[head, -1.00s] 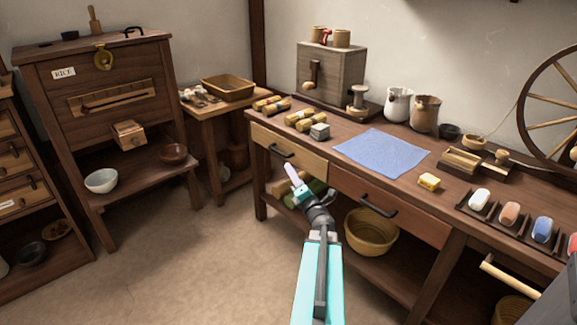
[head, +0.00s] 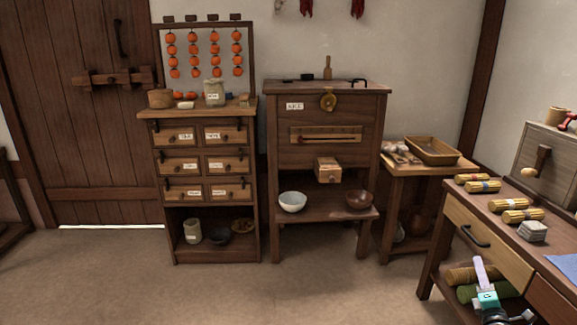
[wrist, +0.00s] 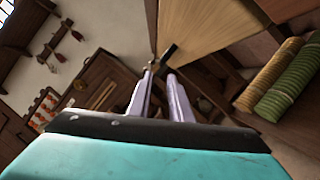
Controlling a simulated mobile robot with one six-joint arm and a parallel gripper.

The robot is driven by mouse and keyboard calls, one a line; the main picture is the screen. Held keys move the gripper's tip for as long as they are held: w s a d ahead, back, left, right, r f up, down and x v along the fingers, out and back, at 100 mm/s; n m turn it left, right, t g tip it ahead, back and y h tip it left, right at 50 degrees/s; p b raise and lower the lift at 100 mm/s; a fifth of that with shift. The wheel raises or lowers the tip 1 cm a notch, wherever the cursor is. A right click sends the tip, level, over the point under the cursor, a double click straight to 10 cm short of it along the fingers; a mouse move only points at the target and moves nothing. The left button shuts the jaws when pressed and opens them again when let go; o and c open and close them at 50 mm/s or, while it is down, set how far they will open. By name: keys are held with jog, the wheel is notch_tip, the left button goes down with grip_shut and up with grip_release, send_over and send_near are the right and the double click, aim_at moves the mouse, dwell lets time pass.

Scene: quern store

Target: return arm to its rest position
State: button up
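My arm shows only at the lower right corner of the head view. My gripper (head: 482,272) is in front of the workbench (head: 432,272), just below the light wooden drawer (head: 487,240). In the wrist view, the two pale fingers of my gripper (wrist: 160,75) stand apart with a narrow gap and nothing between them. The drawer's dark handle (wrist: 168,52) shows beyond the fingertips; I cannot tell the exact distance. Most of my arm is out of the head view.
Rolled bundles (head: 472,274) lie on the bench's lower shelf beside my gripper. A side table (head: 398,172) with a basket tray (head: 432,151), a rice cabinet (head: 325,105) and a drawer cabinet (head: 206,150) line the wall. The floor (head: 250,290) in front is clear.

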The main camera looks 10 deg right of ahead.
jog(key=w+a+r+n+y+p, duration=0.1)
jog(key=w+a+y+p, duration=0.2)
jog(key=w+a+p, duration=0.65)
jog(key=w+a+r+n+y+p, duration=0.15)
jog(key=w+a+y, duration=0.4)
jog(key=a, duration=0.85)
jog(key=w+a+f+m+g+p, duration=0.2)
jog(key=a+f+p, duration=0.25)
jog(key=a, duration=0.35)
jog(key=w+a+f+m+g+p, duration=0.25)
jog(key=a+p, duration=0.25)
jog(key=a, duration=0.4)
jog(key=s+a+f+m+g+p, duration=0.7)
jog(key=s+a+f, duration=0.5)
jog(key=s, duration=0.3)
jog(key=s+a+m+g, duration=0.1)
jog(key=s+m+g, duration=0.2)
jog(key=s, duration=0.5)
jog(key=s+a+m+g, duration=0.2)
jog(key=s+g, duration=0.3)
jog(key=s, duration=0.4)
jog(key=s+a+m+g+p, duration=0.1)
jog(key=s+m+g, duration=0.3)
jog(key=s, duration=0.4)
jog(key=shift+s+a+f+m+y, duration=0.2)
jog(key=shift+s+a+m+y, duration=0.1)
jog(key=shift+s+a+y, duration=0.05)
